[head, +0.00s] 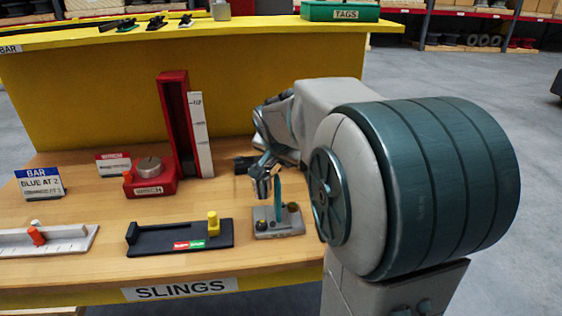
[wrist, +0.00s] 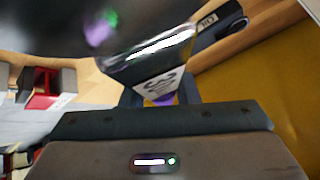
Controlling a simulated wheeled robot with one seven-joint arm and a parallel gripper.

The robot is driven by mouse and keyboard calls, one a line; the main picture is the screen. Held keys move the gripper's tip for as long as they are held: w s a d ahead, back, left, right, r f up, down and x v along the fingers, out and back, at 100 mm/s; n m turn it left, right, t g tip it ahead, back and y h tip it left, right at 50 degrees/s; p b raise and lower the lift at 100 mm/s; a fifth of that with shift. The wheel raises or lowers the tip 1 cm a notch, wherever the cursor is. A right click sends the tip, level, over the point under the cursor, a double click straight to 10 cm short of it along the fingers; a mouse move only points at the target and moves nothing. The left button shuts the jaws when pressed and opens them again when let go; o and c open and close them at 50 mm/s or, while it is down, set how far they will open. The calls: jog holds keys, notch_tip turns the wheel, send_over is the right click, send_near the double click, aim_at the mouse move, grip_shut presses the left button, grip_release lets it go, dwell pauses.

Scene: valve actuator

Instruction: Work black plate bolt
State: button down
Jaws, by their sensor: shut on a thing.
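The black plate (head: 150,243) lies on the wooden bench in the head view, with a yellow upright bolt knob (head: 213,223) near its right end and red and green marks on its front edge. My gripper (head: 264,188) is to the right of the plate, apart from it, above a small grey box. In the wrist view my gripper (wrist: 158,98) is shut on a dark, glossy, blurred object (wrist: 150,55) with a white label marked like a 3 and a purple patch. What this object is, I cannot tell. The black plate is not recognisable in the wrist view.
The small grey box (head: 290,228) with knobs stands just under my gripper. A red dial block (head: 165,187) and a tall red post (head: 172,125) stand behind the plate. A white slide plate (head: 70,242) lies to the left. A yellow wall (head: 100,95) closes the back.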

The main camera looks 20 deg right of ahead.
jog(key=shift+s+a+f+b, duration=0.1)
jog(key=shift+s+f+b, duration=0.15)
jog(key=shift+f, duration=0.2)
jog(key=shift+s+a+f+b, duration=0.1)
jog(key=shift+s+f+b, duration=0.15)
jog(key=shift+f, duration=0.15)
jog(key=shift+s+r, duration=0.1)
jog(key=shift+r, duration=0.05)
jog(key=shift+b, duration=0.35)
jog(key=shift+r+m+t+h+b, duration=0.4)
jog(key=shift+r+b, duration=0.35)
jog(key=shift+b, duration=1.1)
jog(key=shift+w+r+t+b, duration=0.3)
jog(key=shift+r+t+b, duration=0.1)
jog(key=shift+b, duration=0.5)
jog(key=shift+w+d+r+b, duration=0.1)
jog(key=shift+w+r+b, duration=0.15)
jog(key=shift+b, duration=0.2)
jog(key=shift+s+f, duration=0.1)
jog(key=shift+f, duration=0.05)
